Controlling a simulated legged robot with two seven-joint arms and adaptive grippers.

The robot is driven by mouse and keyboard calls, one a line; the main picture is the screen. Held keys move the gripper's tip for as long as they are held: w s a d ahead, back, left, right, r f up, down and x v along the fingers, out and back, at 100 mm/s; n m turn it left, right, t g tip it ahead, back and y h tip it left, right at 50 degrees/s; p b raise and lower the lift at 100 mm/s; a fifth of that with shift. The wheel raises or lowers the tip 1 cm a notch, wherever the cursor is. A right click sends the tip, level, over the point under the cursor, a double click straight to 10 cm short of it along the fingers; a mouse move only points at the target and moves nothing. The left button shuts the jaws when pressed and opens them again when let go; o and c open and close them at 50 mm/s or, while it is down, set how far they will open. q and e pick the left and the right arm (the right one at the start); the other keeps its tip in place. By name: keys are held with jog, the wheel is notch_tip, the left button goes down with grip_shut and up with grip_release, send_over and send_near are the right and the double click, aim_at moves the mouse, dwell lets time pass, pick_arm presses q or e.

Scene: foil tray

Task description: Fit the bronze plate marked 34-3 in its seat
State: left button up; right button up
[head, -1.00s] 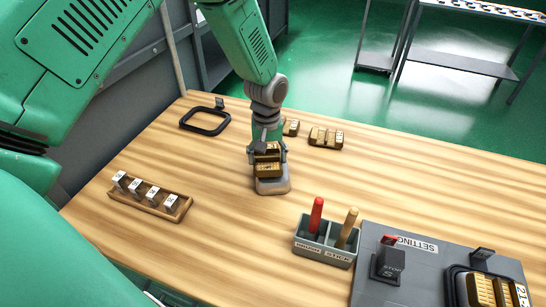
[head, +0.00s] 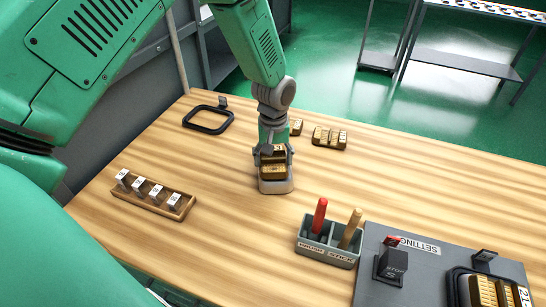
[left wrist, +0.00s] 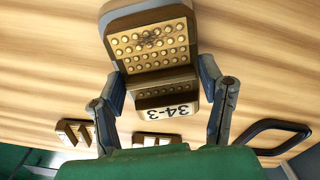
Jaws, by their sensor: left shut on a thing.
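The bronze plate marked 34-3 (left wrist: 168,99) sits between the two fingers of my left gripper (left wrist: 165,98) in the left wrist view, its label facing the camera. A studded bronze face (left wrist: 150,47) rises beyond the label, with a grey base (left wrist: 148,13) behind it. In the head view my left gripper (head: 273,152) is shut on the plate, above and at the grey block (head: 276,187) on the table. I cannot tell whether the plate is clear of that block. My right gripper is not in view.
A grey board marked SETTING (head: 418,246), front right, carries a dark STOP block (head: 391,266) and a black-framed holder with bronze pieces (head: 490,292). A brush and stick caddy (head: 328,254) stands beside it. A wooden tag rack (head: 152,201) lies left, a black frame (head: 208,120) back left, bronze pieces (head: 329,137) behind.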

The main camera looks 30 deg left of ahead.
pick_arm(q)
jog(key=shift+d+r, duration=0.1)
jog(key=shift+d, duration=0.45)
jog(key=shift+d+r, duration=0.15)
jog(key=shift+d, duration=0.4)
jog(key=shift+a+f, duration=0.15)
jog(key=shift+a, duration=0.35)
jog(key=shift+a+f, duration=0.15)
jog(key=shift+a, duration=0.35)
jog(key=shift+d, duration=0.3)
jog(key=shift+s+a+f, duration=0.1)
jog(key=shift+a+f, duration=0.1)
jog(key=shift+a, duration=0.4)
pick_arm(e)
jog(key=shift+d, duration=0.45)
pick_arm(q)
jog(key=o, duration=2)
jog(key=shift+d, duration=0.15)
jog(key=shift+o, duration=0.2)
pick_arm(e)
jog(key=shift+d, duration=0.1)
pick_arm(q)
jog(key=shift+r, duration=0.15)
